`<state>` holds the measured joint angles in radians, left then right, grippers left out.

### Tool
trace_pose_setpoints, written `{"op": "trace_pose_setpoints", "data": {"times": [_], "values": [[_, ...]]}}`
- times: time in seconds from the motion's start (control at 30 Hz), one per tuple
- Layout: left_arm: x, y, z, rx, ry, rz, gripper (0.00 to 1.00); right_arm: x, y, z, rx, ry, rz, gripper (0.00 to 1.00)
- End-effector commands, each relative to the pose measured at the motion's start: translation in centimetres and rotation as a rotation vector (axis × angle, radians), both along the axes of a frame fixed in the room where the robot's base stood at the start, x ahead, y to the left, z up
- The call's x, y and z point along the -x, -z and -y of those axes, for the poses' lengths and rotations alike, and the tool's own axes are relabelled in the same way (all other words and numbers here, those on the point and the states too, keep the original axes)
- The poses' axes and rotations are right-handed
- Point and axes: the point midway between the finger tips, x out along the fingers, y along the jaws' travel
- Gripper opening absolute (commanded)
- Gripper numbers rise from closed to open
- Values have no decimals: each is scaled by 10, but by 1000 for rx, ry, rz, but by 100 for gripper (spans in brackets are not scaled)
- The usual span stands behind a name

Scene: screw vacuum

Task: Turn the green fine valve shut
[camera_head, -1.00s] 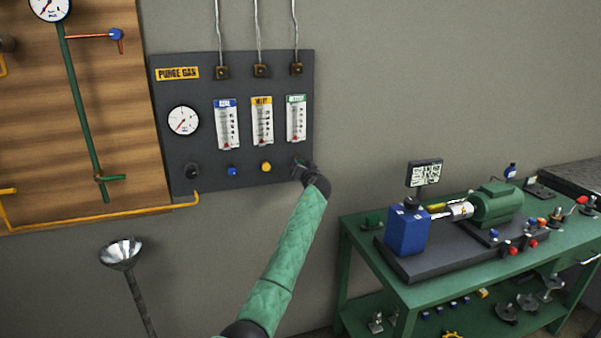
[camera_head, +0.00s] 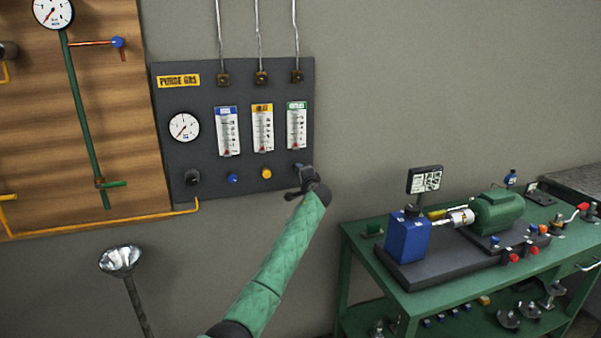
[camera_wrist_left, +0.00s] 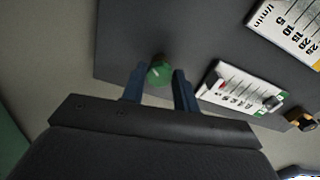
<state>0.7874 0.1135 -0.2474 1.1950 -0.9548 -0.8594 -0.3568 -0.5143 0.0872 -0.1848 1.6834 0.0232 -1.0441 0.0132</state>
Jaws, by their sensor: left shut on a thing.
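The green fine valve (camera_wrist_left: 158,74) is a small round green knob with a pale mark, on the dark purge gas panel (camera_head: 205,110). In the left wrist view it sits between the two blue fingers of my left gripper (camera_wrist_left: 160,84), which is shut on it. In the head view my left gripper (camera_head: 303,178) is at the panel's lower right corner and hides the knob. The green-labelled flow meter (camera_head: 297,127) is just above it, and also shows in the left wrist view (camera_wrist_left: 236,92). My right gripper is not in view.
A yellow knob (camera_head: 266,173), a blue knob (camera_head: 233,178) and a black knob (camera_head: 192,177) line the panel's lower edge, left of the gripper. A green workbench (camera_head: 395,280) with a pump and motor stands at the right.

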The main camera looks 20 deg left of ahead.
Motion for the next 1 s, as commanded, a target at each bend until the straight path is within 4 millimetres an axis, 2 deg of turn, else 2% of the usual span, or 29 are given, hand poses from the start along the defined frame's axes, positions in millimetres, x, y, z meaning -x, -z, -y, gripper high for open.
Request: {"op": "trace_pose_setpoints", "data": {"times": [0.37, 0.7, 1.0], "values": [[0, -3, 1, -298, 1, -202, 7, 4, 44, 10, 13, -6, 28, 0], [0, -4, 1, -550, 2, -372, 7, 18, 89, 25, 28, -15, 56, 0], [0, -2, 2, -706, 2, -478, 7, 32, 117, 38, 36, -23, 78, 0]]}}
